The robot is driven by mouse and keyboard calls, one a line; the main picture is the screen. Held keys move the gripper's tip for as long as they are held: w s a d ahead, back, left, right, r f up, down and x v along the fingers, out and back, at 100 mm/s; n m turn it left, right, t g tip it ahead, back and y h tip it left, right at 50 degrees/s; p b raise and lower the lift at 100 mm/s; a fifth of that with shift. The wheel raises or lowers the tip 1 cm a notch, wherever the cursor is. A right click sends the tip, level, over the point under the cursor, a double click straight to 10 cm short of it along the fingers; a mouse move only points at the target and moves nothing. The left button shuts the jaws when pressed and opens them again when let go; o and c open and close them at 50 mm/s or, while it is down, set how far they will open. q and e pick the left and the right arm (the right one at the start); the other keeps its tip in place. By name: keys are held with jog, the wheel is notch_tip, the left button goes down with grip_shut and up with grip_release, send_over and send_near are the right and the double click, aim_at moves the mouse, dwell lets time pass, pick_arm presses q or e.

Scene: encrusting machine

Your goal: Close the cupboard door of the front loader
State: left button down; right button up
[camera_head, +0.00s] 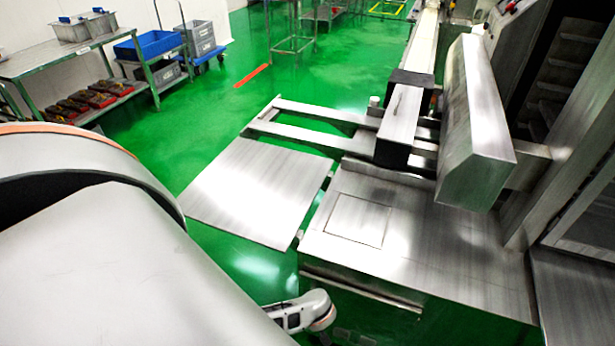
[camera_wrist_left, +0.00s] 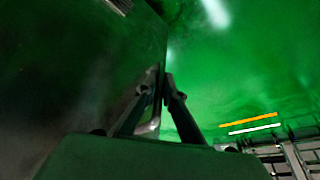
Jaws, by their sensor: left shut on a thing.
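The front loader's metal cabinet (camera_head: 410,255) stands at the lower right of the head view, with a flat top. Its front face is mostly hidden or cut off there. In the left wrist view a dark metal panel, apparently the cupboard door (camera_wrist_left: 75,75), fills the left side. A pale, curved handle (camera_wrist_left: 153,126) shows at its right edge. My left gripper (camera_wrist_left: 162,80) is shut on this handle, its fingers close together at the panel's edge. In the head view only my left arm shows, reaching down in front of the cabinet. I cannot tell how far the door stands open.
A flat metal plate (camera_head: 255,190) lies left of the cabinet, beside horizontal rails (camera_head: 310,130). A tilted metal housing (camera_head: 475,125) rises above the cabinet. A steel table (camera_head: 50,62) with trays and bins stands at the back left. Green floor (camera_head: 310,75) is free between them.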

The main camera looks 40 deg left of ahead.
pick_arm(q)
jog(key=shift+w+a, duration=0.35)
jog(key=shift+a, duration=0.35)
jog(key=shift+w+r, duration=0.1)
jog(key=shift+w, duration=0.15)
jog(key=c, duration=2.2)
grip_release()
jog(key=shift+w, duration=0.1)
jog(key=shift+o, duration=0.2)
jog(key=shift+d, duration=0.2)
jog(key=shift+d+r, duration=0.1)
jog(key=shift+r, duration=0.05)
jog(key=v, duration=1.1)
jog(key=shift+s+r, duration=0.2)
jog(key=shift+s, duration=0.05)
